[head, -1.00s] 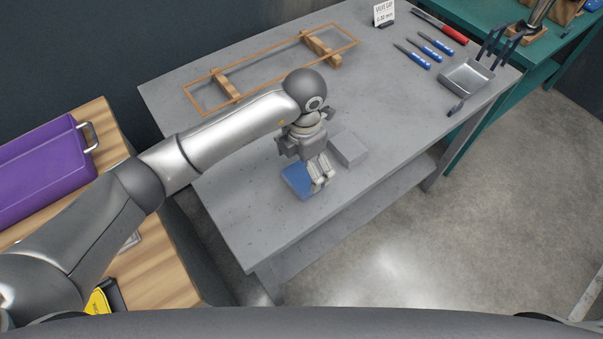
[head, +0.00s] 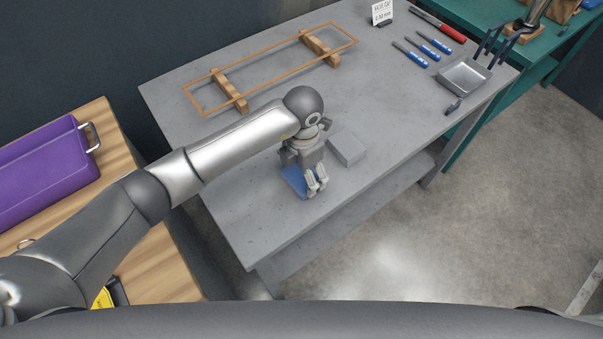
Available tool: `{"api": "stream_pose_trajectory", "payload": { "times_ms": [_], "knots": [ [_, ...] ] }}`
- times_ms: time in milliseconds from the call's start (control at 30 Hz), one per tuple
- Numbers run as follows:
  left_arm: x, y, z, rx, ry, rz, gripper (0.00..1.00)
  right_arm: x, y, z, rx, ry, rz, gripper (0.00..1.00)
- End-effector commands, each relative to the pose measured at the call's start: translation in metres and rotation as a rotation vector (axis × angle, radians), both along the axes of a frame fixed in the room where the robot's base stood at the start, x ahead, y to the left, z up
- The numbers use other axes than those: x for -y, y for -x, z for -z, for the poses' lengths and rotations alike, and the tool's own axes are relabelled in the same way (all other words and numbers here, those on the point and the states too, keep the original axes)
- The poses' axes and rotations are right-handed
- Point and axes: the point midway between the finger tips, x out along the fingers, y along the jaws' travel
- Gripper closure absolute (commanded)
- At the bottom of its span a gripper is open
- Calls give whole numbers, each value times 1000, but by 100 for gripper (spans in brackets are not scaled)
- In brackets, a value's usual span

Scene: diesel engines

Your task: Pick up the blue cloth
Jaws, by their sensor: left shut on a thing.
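The blue cloth (head: 292,180) lies on the grey workbench (head: 235,215) near its front left edge, partly hidden by my left gripper. My left gripper (head: 317,190) points down at the cloth's right side and is shut on it. The exact pinch between the fingertips is too small to make out. The cloth looks low, at or near the bench top; I cannot tell whether any of it is raised. My right gripper is not in view.
A grey block (head: 347,148) stands close to the right of my left gripper. A wooden frame (head: 228,88) lies behind. Blue-handled tools (head: 410,55) and a metal tray (head: 463,76) sit at the back right. A purple case (head: 40,170) rests on a wooden surface at left. The bench front is clear.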

Motion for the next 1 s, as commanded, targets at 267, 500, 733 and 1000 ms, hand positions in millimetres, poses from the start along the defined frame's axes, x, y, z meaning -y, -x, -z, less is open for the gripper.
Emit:
{"api": "stream_pose_trajectory", "payload": {
  "times_ms": [267, 500, 733, 1000],
  "knots": [
    [0, -1, -10, 3, 1, 0, 40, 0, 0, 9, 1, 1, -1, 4],
    [15, 17, -55, 7, 4, 8, 40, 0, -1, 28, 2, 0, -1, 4],
    [47, 60, -98, 5, 3, 9, 40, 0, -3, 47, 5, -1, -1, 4],
    [76, 99, -123, 4, 0, 4, 40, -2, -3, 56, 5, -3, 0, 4]
  ]
}}
